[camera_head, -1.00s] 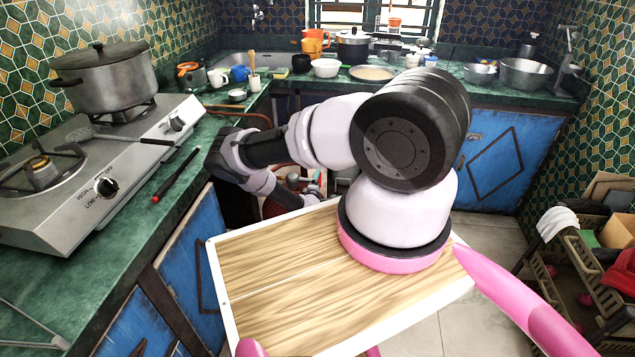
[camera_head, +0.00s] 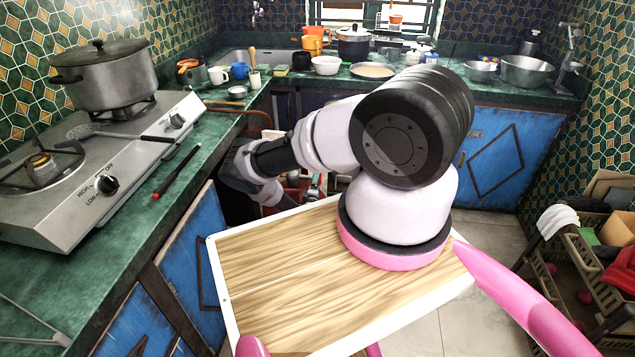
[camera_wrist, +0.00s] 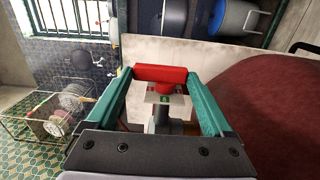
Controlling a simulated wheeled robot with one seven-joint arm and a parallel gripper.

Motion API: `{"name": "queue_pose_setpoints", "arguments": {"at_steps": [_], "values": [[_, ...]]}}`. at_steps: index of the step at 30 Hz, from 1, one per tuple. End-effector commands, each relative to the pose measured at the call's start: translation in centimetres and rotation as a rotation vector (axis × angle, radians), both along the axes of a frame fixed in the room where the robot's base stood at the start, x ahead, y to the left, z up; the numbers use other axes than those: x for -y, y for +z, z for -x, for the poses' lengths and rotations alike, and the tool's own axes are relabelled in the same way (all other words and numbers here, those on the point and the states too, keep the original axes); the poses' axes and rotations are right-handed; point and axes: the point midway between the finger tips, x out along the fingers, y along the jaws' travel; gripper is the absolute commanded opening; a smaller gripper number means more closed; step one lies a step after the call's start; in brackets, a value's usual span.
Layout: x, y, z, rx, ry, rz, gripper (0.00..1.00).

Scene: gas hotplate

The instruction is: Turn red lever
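The red lever (camera_wrist: 161,73) shows in the wrist view as a short red bar on top of a small metal fitting (camera_wrist: 167,98) with a green mark. My gripper (camera_wrist: 159,82) has its two teal fingers spread apart, with their tips near the two ends of the red bar. I cannot tell whether either finger touches it. A large dark red rounded surface (camera_wrist: 262,105), like a gas cylinder, lies just right of the fitting. In the head view my gripper is not clearly visible, low by the opening under the counter, and the lever cannot be made out.
The hotplate (camera_head: 60,215) with a lidded pot (camera_head: 105,78) stands on the green counter (camera_head: 130,262) at left. A black and red stick (camera_head: 176,172) lies along the counter. Blue cabinet doors (camera_head: 195,265) bound the opening. A rack (camera_head: 575,265) stands at right.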

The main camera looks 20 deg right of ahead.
Motion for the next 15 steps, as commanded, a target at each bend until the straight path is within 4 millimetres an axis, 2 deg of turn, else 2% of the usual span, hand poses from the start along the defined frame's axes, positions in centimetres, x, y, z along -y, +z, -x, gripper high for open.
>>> {"name": "queue_pose_setpoints", "arguments": {"at_steps": [10,15], "values": [[-0.2,0.0,0.3,-0.001,0.000,0.000,1.00],[-1.6,-0.1,2.3,-0.003,0.002,0.002,1.00]]}}
